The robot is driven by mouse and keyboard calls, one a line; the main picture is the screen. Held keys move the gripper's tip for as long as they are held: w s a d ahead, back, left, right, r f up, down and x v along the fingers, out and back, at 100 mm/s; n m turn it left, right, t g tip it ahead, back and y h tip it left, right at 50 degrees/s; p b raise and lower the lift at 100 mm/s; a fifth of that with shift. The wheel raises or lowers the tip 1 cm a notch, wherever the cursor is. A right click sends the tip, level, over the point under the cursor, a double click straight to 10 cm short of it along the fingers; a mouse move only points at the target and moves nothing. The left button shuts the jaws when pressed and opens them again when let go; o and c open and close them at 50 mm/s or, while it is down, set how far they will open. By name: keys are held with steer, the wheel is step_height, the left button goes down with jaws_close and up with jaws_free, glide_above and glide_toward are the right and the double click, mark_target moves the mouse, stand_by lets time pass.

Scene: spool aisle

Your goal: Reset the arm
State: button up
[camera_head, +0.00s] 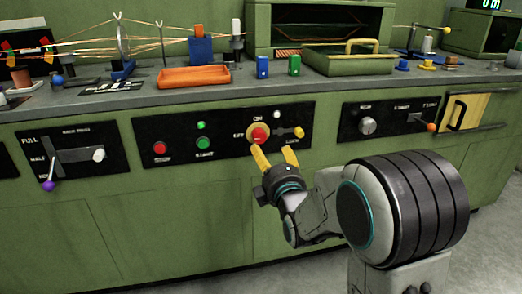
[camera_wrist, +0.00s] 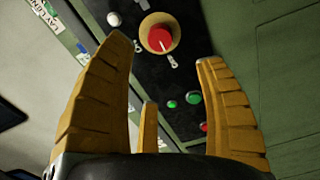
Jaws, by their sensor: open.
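My gripper (camera_head: 272,158) is open and empty, with its yellow fingers pointing up at the black control panel on the green cabinet front. It sits just in front of and below the red knob (camera_head: 259,135) on its yellow round base. In the wrist view the fingers of my gripper (camera_wrist: 170,55) are spread apart, and the red knob (camera_wrist: 160,39) shows in the gap beyond the tips. No finger visibly closes on the knob; the exact distance to it is hard to tell.
The panel also has a green button (camera_head: 204,143), a red button (camera_head: 160,148) and a yellow lever (camera_head: 298,132). Side panels carry a purple-tipped lever (camera_head: 49,185) and an orange-tipped lever (camera_head: 431,127). An orange tray (camera_head: 194,77) and a green tray (camera_head: 348,62) stand on the counter above.

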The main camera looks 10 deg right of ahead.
steer(key=s+r+m+g+p, duration=0.3)
steer(key=s+r+m+p, duration=0.15)
steer(key=r+p, duration=0.45)
steer(key=s+r+m+g+p, duration=0.35)
steer(key=s+r+p, duration=0.3)
steer(key=p, duration=0.55)
steer(key=s+r+m+g+p, duration=0.4)
steer(key=s+r+p, duration=0.4)
steer(key=s+p, duration=0.2)
steer(key=s+r+m+g+p, duration=0.4)
steer(key=s+r+p, duration=0.4)
steer(key=s+p, duration=0.3)
steer(key=shift+s+r, duration=0.3)
steer(key=shift+s, duration=0.35)
